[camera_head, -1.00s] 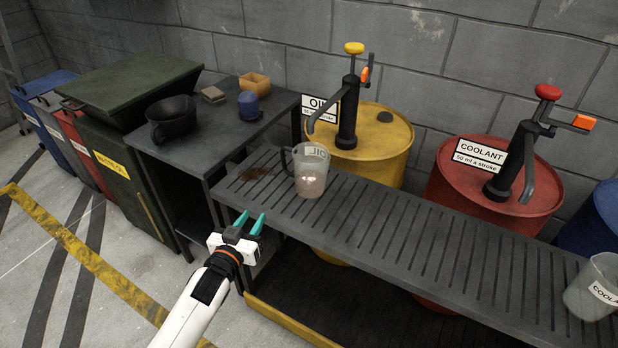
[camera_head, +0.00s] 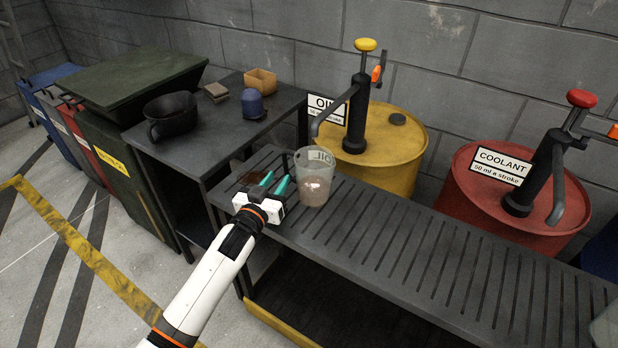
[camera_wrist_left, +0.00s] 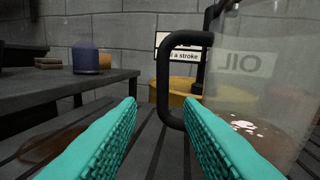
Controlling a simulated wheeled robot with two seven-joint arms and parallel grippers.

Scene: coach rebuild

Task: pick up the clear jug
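A clear jug (camera_head: 316,190) marked OIL stands upright on the slatted bench, with some brownish liquid low inside. In the left wrist view the jug (camera_wrist_left: 268,95) fills the right side, and its black handle (camera_wrist_left: 168,85) is ahead of the fingers, nearer the right one. My left gripper (camera_head: 274,184) is open, just left of the jug; in the wrist view its teal fingers (camera_wrist_left: 160,110) are apart with nothing held between them. Another clear jug (camera_head: 606,326) is cut off at the bottom right edge. My right gripper is not in view.
The slatted bench (camera_head: 400,250) is clear right of the OIL jug; a dark brown spill (camera_head: 240,172) lies left of it. A yellow oil drum (camera_head: 400,160) and a red coolant drum (camera_head: 465,200) with pumps stand behind. A dark table (camera_head: 215,140) holds a black pot (camera_head: 170,117) and a blue item (camera_head: 252,104).

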